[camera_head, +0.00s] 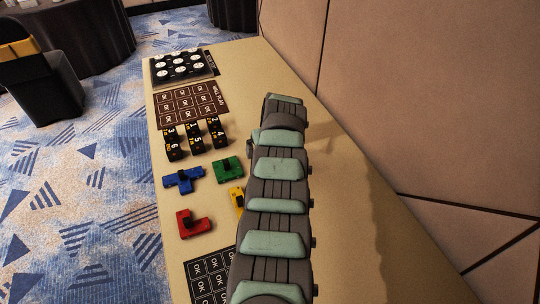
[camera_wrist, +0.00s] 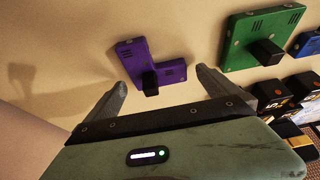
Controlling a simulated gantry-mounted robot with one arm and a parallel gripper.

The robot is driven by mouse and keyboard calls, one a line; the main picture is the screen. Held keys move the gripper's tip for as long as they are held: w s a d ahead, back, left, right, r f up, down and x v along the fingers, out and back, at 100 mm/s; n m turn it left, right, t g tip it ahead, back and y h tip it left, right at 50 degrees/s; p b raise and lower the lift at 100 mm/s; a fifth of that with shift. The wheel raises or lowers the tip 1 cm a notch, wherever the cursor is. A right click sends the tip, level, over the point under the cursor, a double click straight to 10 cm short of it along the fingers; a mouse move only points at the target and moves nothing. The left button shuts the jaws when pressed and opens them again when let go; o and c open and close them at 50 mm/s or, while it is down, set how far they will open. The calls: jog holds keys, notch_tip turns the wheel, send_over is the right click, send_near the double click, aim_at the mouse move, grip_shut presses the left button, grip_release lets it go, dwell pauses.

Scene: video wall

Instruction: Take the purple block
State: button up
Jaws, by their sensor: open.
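The purple block (camera_wrist: 140,58) shows in the wrist view, lying flat on the beige table. It is angular, with a black knob (camera_wrist: 149,84) on top. My gripper (camera_wrist: 162,82) is open, with one finger left of the block and the other right of it. The knob is between the two fingertips in the picture; I cannot tell the height gap. No finger is seen touching the block. In the head view the purple block is hidden behind my arm.
A green block (camera_head: 228,169) lies near it, with blue (camera_head: 183,180), red (camera_head: 193,223) and yellow (camera_head: 237,199) blocks around. Black numbered cubes (camera_head: 194,137) and a dark grid sheet (camera_head: 190,103) lie farther back. A wall (camera_head: 420,90) runs along the table's right side.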

jog(key=shift+c, duration=0.2)
jog(key=c, duration=1.7)
